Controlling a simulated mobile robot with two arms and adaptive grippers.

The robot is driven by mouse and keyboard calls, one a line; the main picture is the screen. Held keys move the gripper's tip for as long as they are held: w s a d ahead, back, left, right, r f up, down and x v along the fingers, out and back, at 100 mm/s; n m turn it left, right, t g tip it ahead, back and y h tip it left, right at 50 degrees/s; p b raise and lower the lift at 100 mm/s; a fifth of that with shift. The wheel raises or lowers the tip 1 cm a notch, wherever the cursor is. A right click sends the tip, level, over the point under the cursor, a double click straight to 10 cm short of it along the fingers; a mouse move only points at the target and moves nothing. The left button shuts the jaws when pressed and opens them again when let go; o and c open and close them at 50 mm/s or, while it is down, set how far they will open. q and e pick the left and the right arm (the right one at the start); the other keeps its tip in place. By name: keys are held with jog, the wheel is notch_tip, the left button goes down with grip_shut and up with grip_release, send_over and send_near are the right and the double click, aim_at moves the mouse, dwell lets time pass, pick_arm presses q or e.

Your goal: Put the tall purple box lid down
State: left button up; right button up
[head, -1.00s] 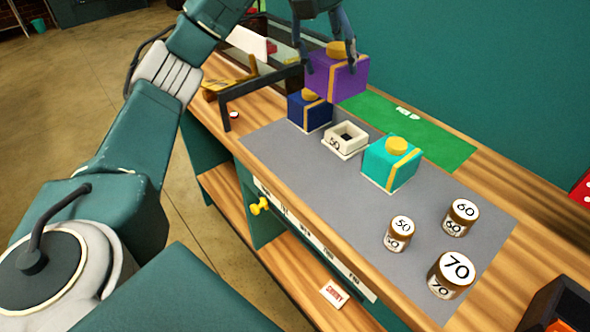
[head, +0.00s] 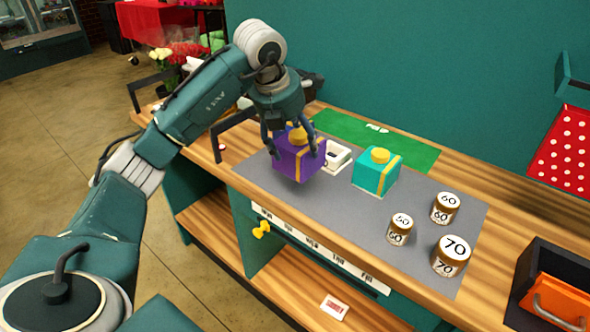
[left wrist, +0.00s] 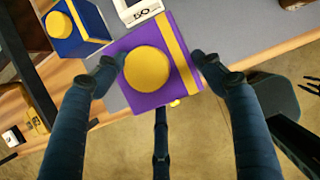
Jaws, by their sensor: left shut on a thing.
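The purple box lid (head: 289,165) has a yellow band and a round yellow knob. My left gripper (head: 295,146) is shut on it, one finger on each side, and holds it above the grey mat, near its left front part. The left wrist view shows the lid (left wrist: 146,95) between the fingers of the gripper (left wrist: 157,62). A white box base marked 50 (head: 338,157) stands behind the lid and is partly hidden. The dark blue box (left wrist: 76,28) shows only in the left wrist view. Dark shapes at that view's right edge may be my right gripper.
The teal box (head: 376,172) stands right of the lid. Jars marked 60 (head: 445,209), 50 (head: 401,229) and 70 (head: 451,256) stand farther right. Bare grey mat (head: 330,213) lies in front. A green mat (head: 390,145) lies behind; a black tray (head: 528,268) stands at right.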

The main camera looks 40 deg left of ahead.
pick_arm(q)
notch_tip(320, 180, down, 4)
jog(key=shift+f, duration=0.1)
notch_tip(320, 180, down, 4)
jog(key=shift+r+p, duration=0.1)
jog(key=shift+p, duration=0.4)
jog(key=shift+f, duration=0.2)
jog(key=o, duration=1.2)
jog(key=shift+c, duration=0.2)
pick_arm(e)
jog(key=s, duration=0.2)
jog(key=shift+s+a+r, duration=0.25)
jog(key=shift+s+r, duration=0.1)
jog(key=shift+r, duration=0.05)
jog(key=shift+s+r, duration=0.1)
